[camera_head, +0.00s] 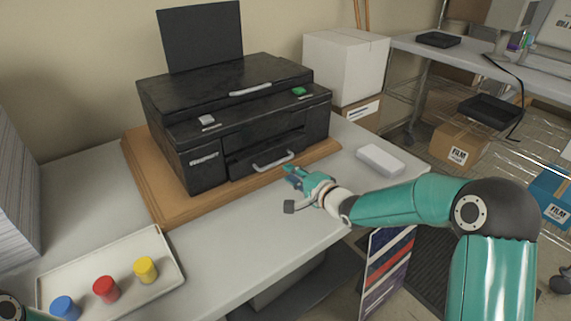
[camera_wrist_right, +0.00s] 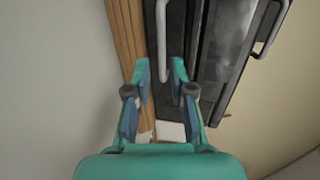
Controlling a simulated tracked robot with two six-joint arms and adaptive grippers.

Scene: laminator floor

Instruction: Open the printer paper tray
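The black printer (camera_head: 235,120) stands on a wooden board on the table. Its paper tray (camera_head: 255,158) is low on the front, with a silver handle (camera_head: 273,162), and looks flush with the front. My right gripper (camera_head: 295,182) is in front of the tray, just below and right of the handle. In the right wrist view its fingers (camera_wrist_right: 160,68) are apart, with a silver handle (camera_wrist_right: 160,40) running into the gap between them; I cannot tell whether they touch it. Only a piece of my left arm shows at the lower left corner; its fingers are not visible.
A cream tray (camera_head: 115,262) with blue, red and yellow capped jars sits at the front left. A white block (camera_head: 380,160) lies right of the printer, near the table edge. A white box (camera_head: 345,65) stands behind it. The tabletop before the printer is clear.

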